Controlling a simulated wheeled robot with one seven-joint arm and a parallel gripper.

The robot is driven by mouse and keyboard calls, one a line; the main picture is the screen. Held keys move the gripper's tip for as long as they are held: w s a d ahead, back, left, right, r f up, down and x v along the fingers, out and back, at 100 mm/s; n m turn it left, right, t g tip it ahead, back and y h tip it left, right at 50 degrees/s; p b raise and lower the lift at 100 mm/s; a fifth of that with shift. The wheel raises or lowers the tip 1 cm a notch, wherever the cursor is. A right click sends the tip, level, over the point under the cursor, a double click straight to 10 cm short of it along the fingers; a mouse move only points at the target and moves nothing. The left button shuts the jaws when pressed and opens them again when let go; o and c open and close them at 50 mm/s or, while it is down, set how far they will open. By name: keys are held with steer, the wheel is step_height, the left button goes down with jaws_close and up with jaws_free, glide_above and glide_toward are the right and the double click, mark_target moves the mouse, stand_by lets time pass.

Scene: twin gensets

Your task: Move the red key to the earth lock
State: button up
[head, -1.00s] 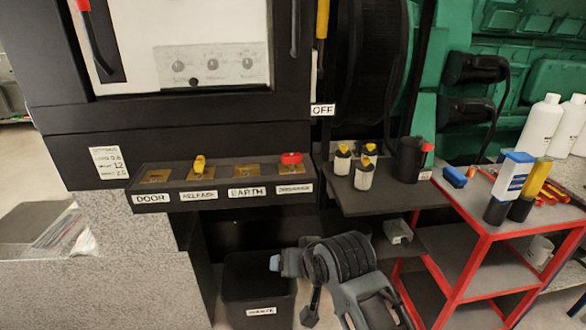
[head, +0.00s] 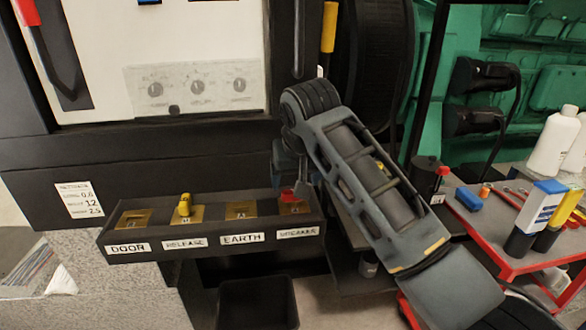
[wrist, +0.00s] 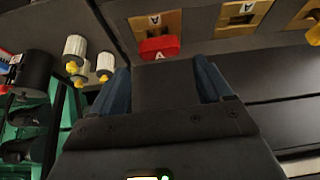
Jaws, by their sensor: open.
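The red key (head: 288,195) sits in the breaker lock (head: 294,208), at the right end of the black lock panel, partly covered by my gripper (head: 300,188). It also shows in the wrist view (wrist: 158,47), just beyond and between my two fingertips (wrist: 162,68). My gripper is open with nothing between its fingers. The earth lock (head: 241,211) is the brass plate left of the breaker lock and has no key in it. In the wrist view the earth lock (wrist: 242,16) lies to the right of the red key.
A yellow key (head: 184,204) stands in the release lock; the door lock (head: 134,218) is empty. A black bin (head: 257,303) is below the panel. A red cart (head: 500,262) with bottles stands at the right. White-and-yellow items (wrist: 75,50) show left of the fingers in the wrist view.

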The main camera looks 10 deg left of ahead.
steer(key=shift+b+x, duration=2.6)
steer(key=shift+x, duration=0.1)
steer(key=c, duration=1)
steer(key=shift+o, duration=0.2)
steer(key=shift+r+p, duration=2.35)
steer(key=shift+r, duration=0.2)
steer(key=shift+s, duration=0.1)
steer(key=s+a+p, duration=0.2)
steer(key=s+a, duration=0.1)
steer(key=a, duration=0.8)
steer(key=shift+a, duration=0.3)
steer(key=shift+s, duration=0.1)
steer(key=shift+f, duration=0.15)
